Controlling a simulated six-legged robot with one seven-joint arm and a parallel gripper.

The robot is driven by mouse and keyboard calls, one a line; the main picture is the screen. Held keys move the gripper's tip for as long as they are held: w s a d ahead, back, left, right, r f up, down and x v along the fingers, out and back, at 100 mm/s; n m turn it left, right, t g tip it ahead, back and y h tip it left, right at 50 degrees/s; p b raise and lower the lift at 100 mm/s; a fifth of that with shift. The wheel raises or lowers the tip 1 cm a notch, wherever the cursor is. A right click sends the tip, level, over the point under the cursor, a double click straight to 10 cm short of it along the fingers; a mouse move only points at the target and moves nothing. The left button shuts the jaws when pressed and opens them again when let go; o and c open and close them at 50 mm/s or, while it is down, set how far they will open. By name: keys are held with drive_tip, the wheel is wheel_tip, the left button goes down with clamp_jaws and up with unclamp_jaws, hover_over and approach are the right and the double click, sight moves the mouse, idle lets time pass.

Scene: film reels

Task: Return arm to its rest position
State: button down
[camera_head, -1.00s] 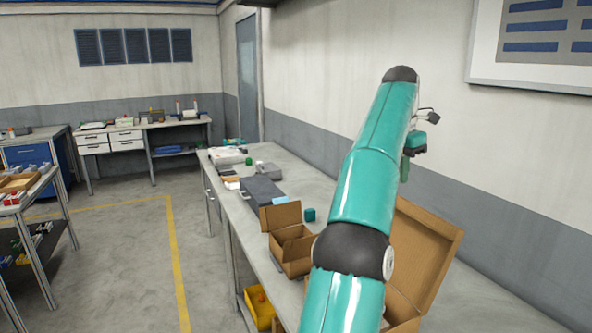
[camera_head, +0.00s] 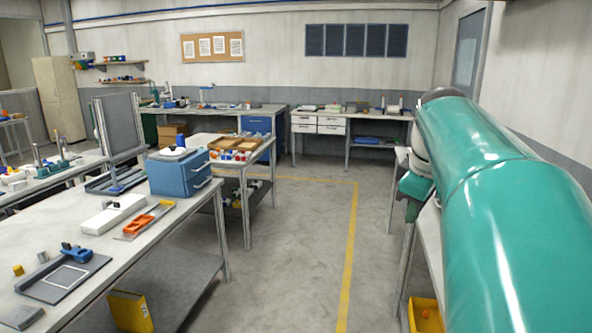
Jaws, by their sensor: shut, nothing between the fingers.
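My teal arm fills the right side of the view, its upper link large and close to the camera. Its dark rounded joint shows near the top of the link. My gripper (camera_head: 413,197) is partly visible just left of the link, as a small teal and dark part hanging down over the edge of the right-hand bench. It is shut and holds nothing. The fingertips are small and partly hidden by the arm.
A workbench (camera_head: 150,222) at left holds a blue drawer box (camera_head: 178,175), a white box (camera_head: 113,213) and an orange tray (camera_head: 150,218). A yellow bin (camera_head: 425,316) sits low at right. The floor (camera_head: 290,250) between the benches is clear.

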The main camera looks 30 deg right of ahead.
drive_tip(key=a+f+m+t+y, duration=0.1)
drive_tip(key=a+f, duration=0.2)
drive_tip(key=a, duration=0.6)
drive_tip(key=a+f+m, duration=0.1)
drive_tip(key=a+f, duration=0.2)
drive_tip(key=a, duration=0.5)
drive_tip(key=s+a+f+m, duration=0.1)
drive_tip(key=s+a+f, duration=0.1)
drive_tip(key=a+f, duration=0.3)
drive_tip(key=s+a+f+t+y, duration=0.1)
drive_tip(key=s+a+f, duration=0.2)
drive_tip(key=a+f, duration=0.3)
drive_tip(key=a, duration=0.3)
drive_tip(key=shift+a+m+t, duration=0.2)
drive_tip(key=shift+m+t, duration=0.1)
drive_tip(key=shift+m, duration=0.1)
drive_tip(key=shift+d, duration=0.2)
